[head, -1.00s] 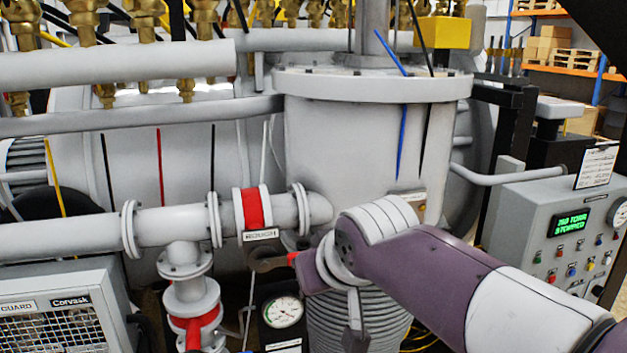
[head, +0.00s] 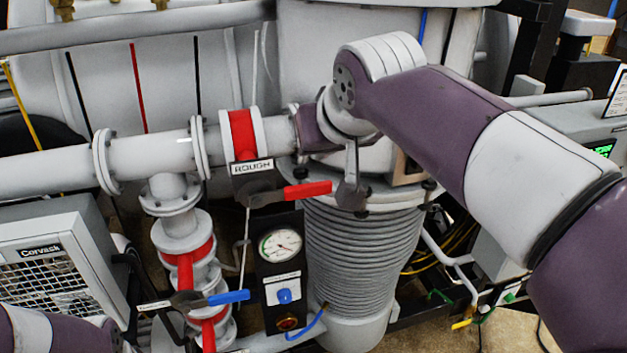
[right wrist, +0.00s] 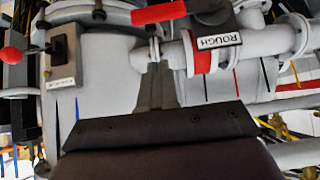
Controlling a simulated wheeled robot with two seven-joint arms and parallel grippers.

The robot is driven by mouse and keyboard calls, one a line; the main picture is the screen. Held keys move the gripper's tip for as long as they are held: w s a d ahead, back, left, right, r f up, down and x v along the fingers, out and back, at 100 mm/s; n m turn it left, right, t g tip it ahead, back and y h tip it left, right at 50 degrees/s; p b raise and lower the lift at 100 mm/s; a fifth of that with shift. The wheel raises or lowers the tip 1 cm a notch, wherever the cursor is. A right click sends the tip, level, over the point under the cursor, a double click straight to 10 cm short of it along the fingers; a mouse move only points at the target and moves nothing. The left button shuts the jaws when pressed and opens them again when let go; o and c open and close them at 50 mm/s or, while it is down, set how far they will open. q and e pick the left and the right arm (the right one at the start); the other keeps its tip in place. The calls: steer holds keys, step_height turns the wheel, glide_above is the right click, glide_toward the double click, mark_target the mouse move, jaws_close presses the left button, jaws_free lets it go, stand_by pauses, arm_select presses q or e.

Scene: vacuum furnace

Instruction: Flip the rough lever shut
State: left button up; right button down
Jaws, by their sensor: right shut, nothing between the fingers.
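The rough lever has a red handle (head: 307,191) on a dark hub, just below the ROUGH label (head: 252,168) and the red-banded pipe. The handle points right, roughly along the pipe. In the right wrist view the red handle (right wrist: 158,13) shows at the top edge. My right gripper (head: 351,205) hangs pointing down just right of the handle's tip, shut and empty. Its fingers (right wrist: 156,66) show in the wrist view, pointing toward the pipe; I cannot tell if they touch anything. My left gripper is not in view; only part of my left arm shows at the lower left.
Below is a blue-handled lever (head: 228,297) on a lower valve. A gauge panel (head: 282,245) stands under the rough lever. A ribbed grey cylinder (head: 365,250) stands right of it. A Corvask box (head: 60,265) is at the left, and a grey control cabinet (head: 590,140) is at the right.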

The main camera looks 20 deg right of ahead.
mark_target(292, 193)
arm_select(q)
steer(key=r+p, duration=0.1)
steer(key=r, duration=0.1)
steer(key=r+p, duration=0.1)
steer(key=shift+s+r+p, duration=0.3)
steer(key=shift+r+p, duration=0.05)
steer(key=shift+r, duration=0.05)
arm_select(e)
steer(key=w+f, duration=0.3)
steer(key=f, duration=0.4)
steer(key=shift+a+f, duration=0.2)
steer(key=shift+w, duration=0.1)
